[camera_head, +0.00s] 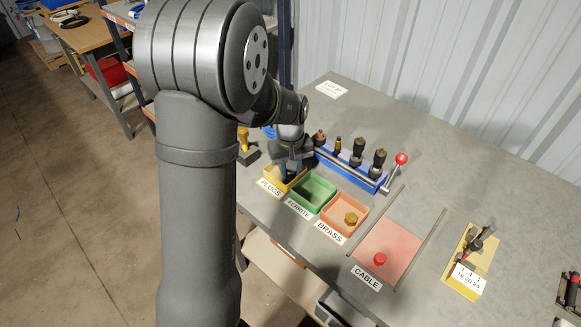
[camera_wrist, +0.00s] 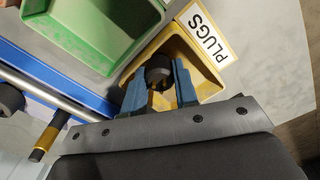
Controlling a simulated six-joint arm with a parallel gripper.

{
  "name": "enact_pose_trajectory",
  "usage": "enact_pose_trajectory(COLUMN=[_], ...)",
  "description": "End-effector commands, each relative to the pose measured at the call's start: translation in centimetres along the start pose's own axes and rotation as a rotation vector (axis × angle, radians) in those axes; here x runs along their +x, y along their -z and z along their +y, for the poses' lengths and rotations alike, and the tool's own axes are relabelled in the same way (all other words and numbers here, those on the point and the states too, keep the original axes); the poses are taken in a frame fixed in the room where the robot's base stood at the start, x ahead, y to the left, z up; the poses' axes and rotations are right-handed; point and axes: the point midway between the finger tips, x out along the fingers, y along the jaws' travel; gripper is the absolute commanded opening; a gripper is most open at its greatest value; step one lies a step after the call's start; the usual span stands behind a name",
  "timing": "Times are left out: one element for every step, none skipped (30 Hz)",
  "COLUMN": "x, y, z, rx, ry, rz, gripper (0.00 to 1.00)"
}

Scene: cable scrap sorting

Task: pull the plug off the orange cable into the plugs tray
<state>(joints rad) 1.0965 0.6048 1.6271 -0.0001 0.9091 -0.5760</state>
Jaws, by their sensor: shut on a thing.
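My gripper (camera_head: 290,170) points down at the yellow plugs tray (camera_head: 298,184). In the wrist view my gripper's blue fingers (camera_wrist: 160,88) are shut on a dark round plug (camera_wrist: 159,70). The plug is over the plugs tray (camera_wrist: 180,45), within its outline; I cannot tell whether it touches the tray floor. In the head view the gripper hides the plug. I cannot make out the orange cable for certain. Several cable pieces stand in a blue rack (camera_head: 350,172) behind the trays; one with an orange band (camera_wrist: 45,142) shows in the wrist view.
Beside the plugs tray are the green ferrite tray (camera_head: 330,190) and the orange brass tray (camera_head: 330,230), which holds a brass piece (camera_head: 351,218). A bar with a red knob (camera_head: 401,158) runs along the rack. The red cable area (camera_head: 395,245) has a red knob (camera_head: 380,259) on it.

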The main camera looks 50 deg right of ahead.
Motion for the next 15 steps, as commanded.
enact_pose_trajectory(x=[0.15, 0.21, 0.27, 0.29, 0.31, 0.31, 0.31, 0.31, 0.31, 0.31, 0.31, 0.31, 0.31, 0.31, 0.31], y=[-0.01, -0.01, -0.01, -0.01, -0.01, -0.01, -0.01, -0.01, -0.01, -0.01, -0.01, -0.01, -0.01, -0.01, -0.01], z=[-0.01, 0.0, 0.0, 0.0, 0.0, 0.0, -0.01, -0.01, -0.01, -0.01, -0.01, -0.01, -0.01, -0.01, -0.01], rx=[0.0, 0.0, 0.0, 0.0, 0.0, 0.0, 0.0, 0.0, 0.0, 0.0, 0.0, 0.0, 0.0, 0.0, 0.0], ry=[0.0, 0.0, 0.0, 0.0, 0.0, 0.0, 0.0, 0.0, 0.0, 0.0, 0.0, 0.0, 0.0, 0.0, 0.0], rz=[0.0, 0.0, 0.0, 0.0, 0.0, 0.0, 0.0, 0.0, 0.0, 0.0, 0.0, 0.0, 0.0, 0.0, 0.0], gripper=[0.0, 0.0, 0.0, 0.0, 0.0, 0.0, 0.0, 0.0, 0.0, 0.0, 0.0, 0.0, 0.0, 0.0, 0.31])
